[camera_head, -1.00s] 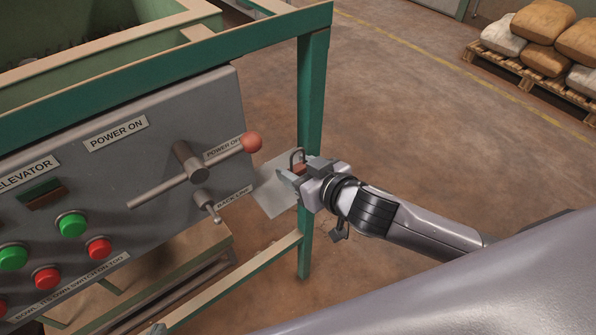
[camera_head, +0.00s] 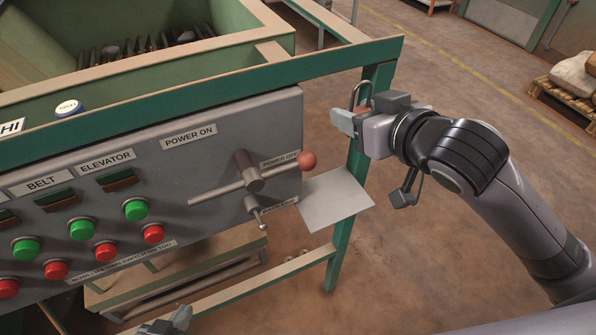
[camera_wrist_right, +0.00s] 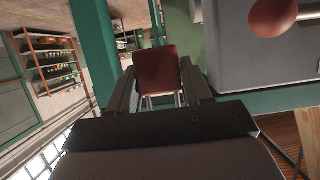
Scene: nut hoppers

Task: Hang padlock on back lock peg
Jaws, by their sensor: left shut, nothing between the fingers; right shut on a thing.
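The back lock peg (camera_head: 256,214) sticks out from the panel's lower right, beside a small label, apart from the padlock. My left gripper (camera_head: 178,320) is shut and empty at the bottom edge, partly cut off.
The power lever (camera_head: 245,180) with a red ball (camera_head: 308,161) juts out just above the peg. A pale plate (camera_head: 335,200) extends right of the panel. A green post (camera_head: 353,195) stands behind my right gripper. Green and red buttons (camera_head: 153,234) lie left.

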